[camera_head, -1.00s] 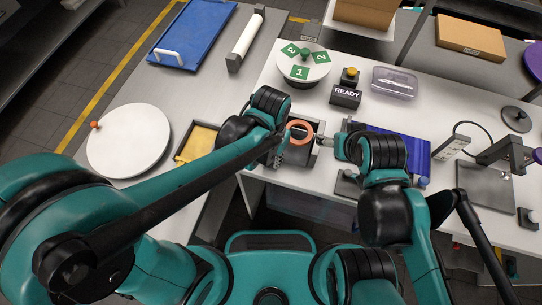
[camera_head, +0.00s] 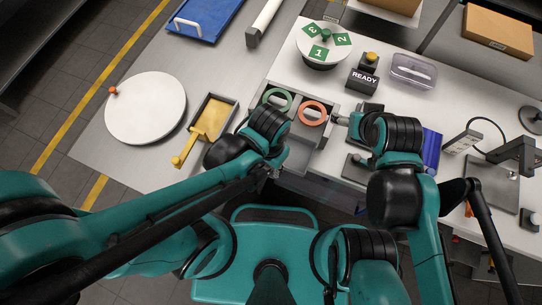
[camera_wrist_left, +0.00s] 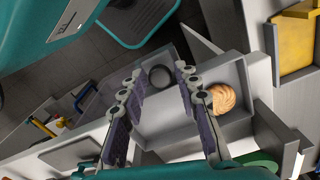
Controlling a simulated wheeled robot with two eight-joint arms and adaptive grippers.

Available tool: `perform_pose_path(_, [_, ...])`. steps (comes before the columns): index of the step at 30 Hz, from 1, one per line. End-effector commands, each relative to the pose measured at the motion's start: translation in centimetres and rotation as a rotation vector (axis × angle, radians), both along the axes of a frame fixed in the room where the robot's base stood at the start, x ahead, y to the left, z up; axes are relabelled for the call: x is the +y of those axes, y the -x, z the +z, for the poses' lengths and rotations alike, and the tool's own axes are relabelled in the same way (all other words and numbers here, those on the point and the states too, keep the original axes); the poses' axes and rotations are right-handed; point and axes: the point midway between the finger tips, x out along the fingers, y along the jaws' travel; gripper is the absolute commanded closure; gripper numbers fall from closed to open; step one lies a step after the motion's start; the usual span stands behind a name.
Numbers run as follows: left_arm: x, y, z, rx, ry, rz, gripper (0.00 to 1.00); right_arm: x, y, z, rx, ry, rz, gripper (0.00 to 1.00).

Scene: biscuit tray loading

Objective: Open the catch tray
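The catch tray is a grey open box; its inside shows in the left wrist view (camera_wrist_left: 180,132), and a corner juts out below the front of the ring station in the head view (camera_head: 302,184). A round golden biscuit (camera_wrist_left: 223,98) lies in it. A dark round knob (camera_wrist_left: 160,76) is at its edge. My left gripper (camera_wrist_left: 159,72) is open, its fingertips on either side of the knob with gaps visible. In the head view the left gripper (camera_head: 268,173) is mostly hidden by its wrist. My right gripper (camera_head: 342,119) is beside the orange ring; its fingers are too small to read.
The station holds a green ring (camera_head: 277,92) and an orange ring (camera_head: 304,114). A READY block (camera_head: 362,80) and numbered turntable (camera_head: 318,62) stand behind.

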Motion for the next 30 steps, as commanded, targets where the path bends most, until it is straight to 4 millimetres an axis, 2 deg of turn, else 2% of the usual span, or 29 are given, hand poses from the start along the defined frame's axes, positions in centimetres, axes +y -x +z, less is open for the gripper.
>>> perform_pose_path(8, [0.0, 0.0, 0.1, 0.0, 0.0, 0.0, 0.68, 0.0, 0.0, 0.0, 0.0, 0.0, 0.0, 0.28])
perform_pose_path(13, [0.0, 0.0, 1.2, 0.0, 0.0, 0.0, 0.68, 0.0, 0.0, 0.0, 0.0, 0.0, 0.0, 0.28])
perform_pose_path(30, [0.0, 0.0, 10.4, 0.0, 0.0, 0.0, 0.68, 0.0, 0.0, 0.0, 0.0, 0.0, 0.0, 0.28])
